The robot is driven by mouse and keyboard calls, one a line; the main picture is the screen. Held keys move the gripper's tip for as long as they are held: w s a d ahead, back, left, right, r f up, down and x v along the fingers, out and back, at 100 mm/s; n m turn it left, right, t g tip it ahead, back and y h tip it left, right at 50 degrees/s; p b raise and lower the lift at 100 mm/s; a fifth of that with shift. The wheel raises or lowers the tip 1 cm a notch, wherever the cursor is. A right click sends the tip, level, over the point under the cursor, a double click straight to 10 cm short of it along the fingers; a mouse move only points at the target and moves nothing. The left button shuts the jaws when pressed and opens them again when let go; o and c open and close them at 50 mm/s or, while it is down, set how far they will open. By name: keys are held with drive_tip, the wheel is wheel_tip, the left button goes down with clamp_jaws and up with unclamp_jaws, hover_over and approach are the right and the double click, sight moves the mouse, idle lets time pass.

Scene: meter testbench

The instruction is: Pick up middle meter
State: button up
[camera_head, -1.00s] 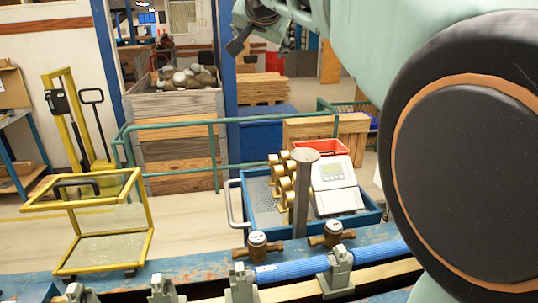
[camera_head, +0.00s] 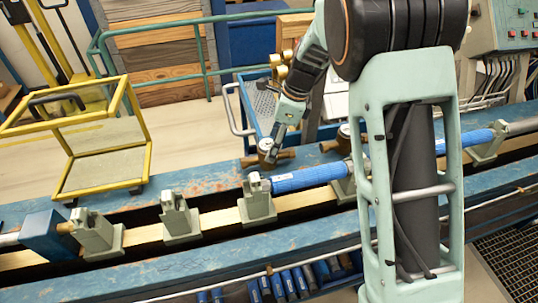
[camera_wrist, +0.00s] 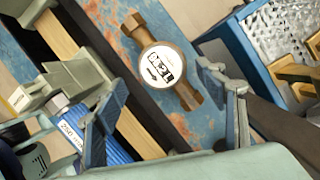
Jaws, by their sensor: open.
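A brass water meter with a round white dial (camera_wrist: 160,66) lies on the worn blue bench edge in the wrist view, between the open fingers of my gripper (camera_wrist: 162,100). Its pipe ends point up-left and down-right. In the head view the same meter (camera_head: 266,147) sits just below my gripper (camera_head: 281,133), partly covered by it. A second brass meter (camera_head: 343,138) is on the bench to its right, partly hidden by my arm. I cannot see a third meter on the bench.
A blue pipe (camera_head: 308,177) lies in grey-green clamps (camera_head: 257,200) along the bench, close to the meter. A blue tray (camera_wrist: 252,58) with brass parts is behind. A yellow trolley (camera_head: 148,135) stands at the left. Free bench surface (camera_head: 150,192) lies left of the meter.

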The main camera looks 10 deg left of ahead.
drive_tip(key=x, duration=0.4)
drive_tip(key=p+x, duration=0.1)
drive_tip(key=x, duration=0.2)
drive_tip(key=shift+w+f, duration=0.15)
drive_tip(key=shift+w, duration=0.1)
drive_tip(key=shift+c, duration=0.2)
drive_tip(key=shift+w, duration=0.1)
clamp_jaws()
